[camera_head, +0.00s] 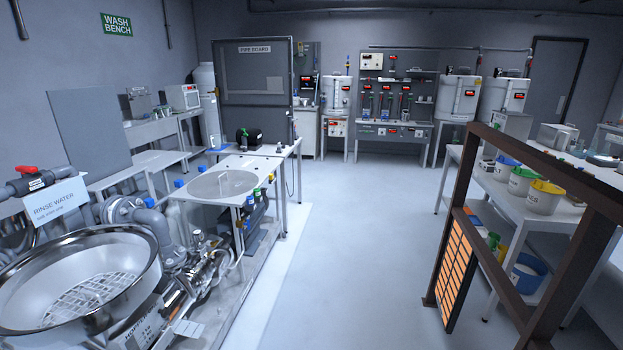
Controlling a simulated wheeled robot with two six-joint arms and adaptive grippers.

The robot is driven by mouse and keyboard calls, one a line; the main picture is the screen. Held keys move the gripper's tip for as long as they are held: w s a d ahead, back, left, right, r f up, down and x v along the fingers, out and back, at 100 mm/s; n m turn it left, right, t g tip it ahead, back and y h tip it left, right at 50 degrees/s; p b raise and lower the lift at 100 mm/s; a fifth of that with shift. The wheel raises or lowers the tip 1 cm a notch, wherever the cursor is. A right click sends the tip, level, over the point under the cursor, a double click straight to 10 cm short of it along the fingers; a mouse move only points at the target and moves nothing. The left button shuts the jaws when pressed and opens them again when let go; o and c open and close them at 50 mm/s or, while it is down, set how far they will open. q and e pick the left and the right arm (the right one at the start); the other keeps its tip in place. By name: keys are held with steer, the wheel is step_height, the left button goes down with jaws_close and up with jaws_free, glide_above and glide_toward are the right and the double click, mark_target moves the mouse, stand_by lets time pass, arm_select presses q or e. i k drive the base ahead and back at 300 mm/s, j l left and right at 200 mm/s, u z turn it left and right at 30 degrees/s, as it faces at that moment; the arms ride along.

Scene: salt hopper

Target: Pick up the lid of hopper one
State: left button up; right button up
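A large open steel hopper (128,268) with a grate inside stands at the lower left. A tilted label (146,326) on its front begins with "HOPPER"; its number is hard to read. No lid covers this hopper. A flat, round grey disc (222,185) lies on a white table beyond it. It looks like a lid, but I cannot tell for sure, and no handle is clear on it. Neither of my grippers is in view.
A "RINSE WATER" sign (54,201) and a red-handled valve (25,169) stand behind the hopper. Pipes and a pump (190,270) crowd its right side. A brown frame (535,240) and a shelf with tubs (544,196) stand at right. The middle floor (350,250) is clear.

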mark_target(227, 184)
steer(key=i+l, duration=0.1)
steer(key=i, duration=0.45)
steer(key=i+l+u, duration=0.1)
steer(key=i, duration=0.45)
steer(key=i+l, duration=0.15)
steer(key=i, duration=0.4)
steer(key=i+u, duration=0.45)
steer(key=i+l+u, duration=0.2)
steer(key=u, duration=0.25)
steer(key=i+l+u, duration=0.25)
steer(key=u, duration=0.2)
steer(key=i+l+u, duration=0.25)
steer(key=u, duration=0.2)
steer(key=i+l+u, duration=0.1)
steer(key=l+u, duration=0.35)
steer(key=i+l+u, duration=0.1)
steer(key=l, duration=0.15)
steer(key=l+u, duration=0.1)
steer(key=l, duration=0.2)
steer(key=i, duration=0.05)
